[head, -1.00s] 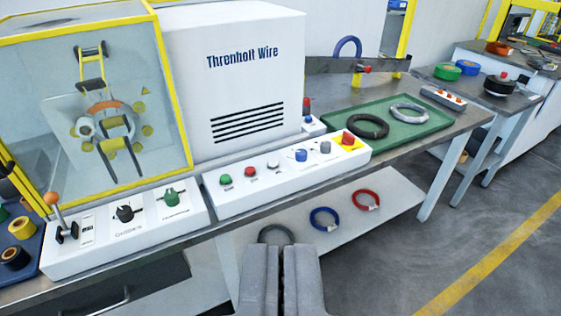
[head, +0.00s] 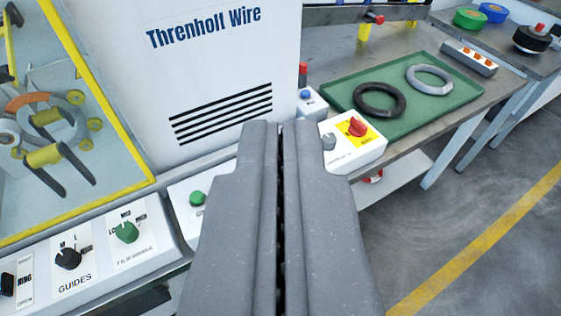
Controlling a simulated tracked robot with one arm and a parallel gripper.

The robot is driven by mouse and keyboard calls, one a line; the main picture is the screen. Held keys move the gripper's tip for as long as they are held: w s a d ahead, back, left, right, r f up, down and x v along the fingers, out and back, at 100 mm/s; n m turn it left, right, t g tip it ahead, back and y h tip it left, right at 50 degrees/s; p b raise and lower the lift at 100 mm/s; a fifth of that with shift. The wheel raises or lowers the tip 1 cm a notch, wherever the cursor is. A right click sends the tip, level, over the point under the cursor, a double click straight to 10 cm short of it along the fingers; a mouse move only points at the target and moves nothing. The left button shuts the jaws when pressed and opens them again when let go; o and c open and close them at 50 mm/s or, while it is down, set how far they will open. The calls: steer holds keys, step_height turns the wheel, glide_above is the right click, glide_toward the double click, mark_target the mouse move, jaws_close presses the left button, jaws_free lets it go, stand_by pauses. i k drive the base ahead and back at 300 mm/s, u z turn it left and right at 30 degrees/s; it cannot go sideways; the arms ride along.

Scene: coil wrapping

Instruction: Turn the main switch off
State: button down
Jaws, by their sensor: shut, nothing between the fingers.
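A red rotary knob on a yellow plate, which looks like the main switch (head: 357,127), sits at the right end of the white control panel (head: 362,153). Its exact setting is too small to read. My gripper (head: 282,127) is shut and empty, pointing up and away over the panel. Its tips show to the left of the red knob, apart from it in the picture. The gripper hides the middle of the panel.
A grey knob (head: 329,141) sits just left of the yellow plate. A green button (head: 197,198), a green selector (head: 126,232) and a black selector (head: 68,256) are at left. A green tray (head: 440,105) holds a black coil (head: 380,99) and a grey coil (head: 430,78).

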mark_target(356, 128)
steer(key=u, duration=1.4)
steer(key=k, duration=1.45)
steer(key=z, duration=1)
steer(key=i, duration=0.55)
steer(key=u, duration=0.1)
